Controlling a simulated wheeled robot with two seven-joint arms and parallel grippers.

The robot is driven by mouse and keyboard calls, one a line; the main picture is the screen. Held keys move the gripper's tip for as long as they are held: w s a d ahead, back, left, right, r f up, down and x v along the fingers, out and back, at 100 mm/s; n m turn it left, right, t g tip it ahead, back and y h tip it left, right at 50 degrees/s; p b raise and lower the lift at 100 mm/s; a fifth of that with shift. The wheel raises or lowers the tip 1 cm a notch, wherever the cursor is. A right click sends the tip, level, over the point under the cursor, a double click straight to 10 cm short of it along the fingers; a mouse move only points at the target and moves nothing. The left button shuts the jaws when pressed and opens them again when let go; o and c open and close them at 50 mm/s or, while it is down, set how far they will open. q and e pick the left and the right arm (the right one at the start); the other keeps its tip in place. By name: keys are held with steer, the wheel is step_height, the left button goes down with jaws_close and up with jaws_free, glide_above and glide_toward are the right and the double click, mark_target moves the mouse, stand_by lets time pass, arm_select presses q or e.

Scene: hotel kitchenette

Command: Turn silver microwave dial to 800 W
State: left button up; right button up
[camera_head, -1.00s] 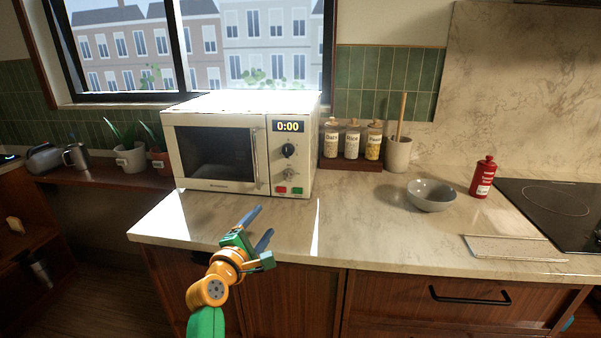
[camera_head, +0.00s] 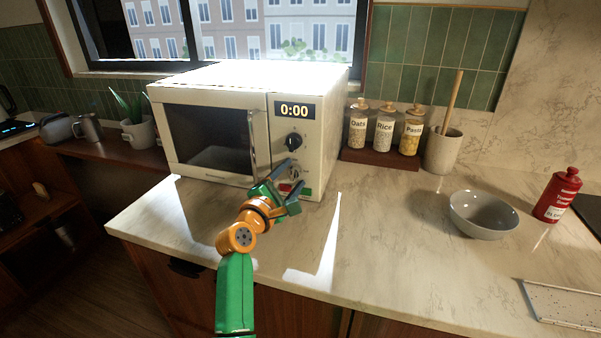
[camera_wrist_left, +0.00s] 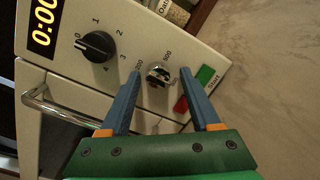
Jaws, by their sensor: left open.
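The cream microwave (camera_head: 215,90) stands on the counter with its door shut and its display (camera_head: 294,110) reading 0:00. The black dial (camera_head: 293,141) sits below the display; it also shows in the left wrist view (camera_wrist_left: 98,45), with numbers around it. The silver dial (camera_wrist_left: 158,75) is lower on the panel, with wattage marks around it, some partly hidden. My left gripper (camera_wrist_left: 160,88) is open, its two blue fingers on either side of the silver dial in the picture. I cannot tell whether they touch it. My right gripper is not in view.
Red and green buttons (camera_wrist_left: 205,75) sit beside the silver dial, close to a finger. The door handle (camera_head: 252,142) is left of the panel. Jars (camera_head: 384,130) and a utensil pot (camera_head: 442,151) stand right of the microwave. A grey bowl (camera_head: 483,213) is farther right.

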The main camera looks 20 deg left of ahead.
arm_select(q)
steer(key=shift+s+d+r, duration=0.1)
steer(key=shift+s+r, duration=0.05)
steer(key=shift+s, duration=0.1)
steer(key=shift+c, duration=0.2)
steer(key=shift+a, duration=0.2)
steer(key=c, duration=0.4)
jaws_close()
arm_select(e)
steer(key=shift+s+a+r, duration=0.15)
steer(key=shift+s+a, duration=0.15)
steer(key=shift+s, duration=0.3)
arm_select(q)
steer(key=shift+r, duration=0.1)
